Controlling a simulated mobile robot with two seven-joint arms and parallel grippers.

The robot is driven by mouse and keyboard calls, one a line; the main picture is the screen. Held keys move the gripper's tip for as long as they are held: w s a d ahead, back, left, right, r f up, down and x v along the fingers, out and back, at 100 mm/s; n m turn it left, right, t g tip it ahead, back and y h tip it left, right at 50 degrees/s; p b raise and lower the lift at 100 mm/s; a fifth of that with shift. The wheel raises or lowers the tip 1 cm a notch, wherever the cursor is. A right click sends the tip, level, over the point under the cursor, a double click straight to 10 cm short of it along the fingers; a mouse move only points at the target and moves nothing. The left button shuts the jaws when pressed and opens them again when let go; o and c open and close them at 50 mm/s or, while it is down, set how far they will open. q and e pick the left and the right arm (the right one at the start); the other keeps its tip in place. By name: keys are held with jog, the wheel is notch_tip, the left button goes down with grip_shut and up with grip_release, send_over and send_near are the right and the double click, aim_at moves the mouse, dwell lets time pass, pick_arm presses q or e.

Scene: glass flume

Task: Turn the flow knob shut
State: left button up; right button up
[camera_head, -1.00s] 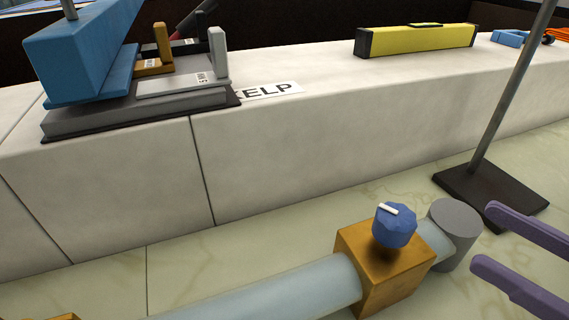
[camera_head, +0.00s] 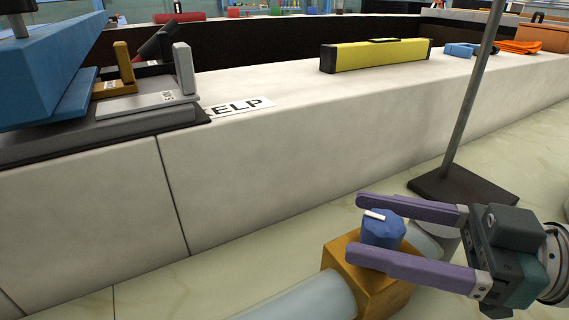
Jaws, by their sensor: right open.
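The flow knob (camera_head: 383,228) is a blue faceted knob with a white pointer mark on top, which points to the upper left of the knob. It stands on a brass-coloured valve block (camera_head: 340,252) on a pale pipe (camera_head: 305,302). My right gripper (camera_head: 354,228) comes in from the right with its two purple fingers open. One finger lies on the far side of the knob and one on the near side, so the knob shows between them. I cannot tell whether either finger touches it. My left gripper is not in view.
A metal post on a dark base (camera_head: 462,188) stands just behind my right gripper. A long white ledge (camera_head: 300,125) carries a yellow spirit level (camera_head: 375,55), a label reading "ELP" (camera_head: 240,107) and a blue-and-grey device (camera_head: 50,80) at the left.

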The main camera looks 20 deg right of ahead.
grip_shut()
dwell(0.7)
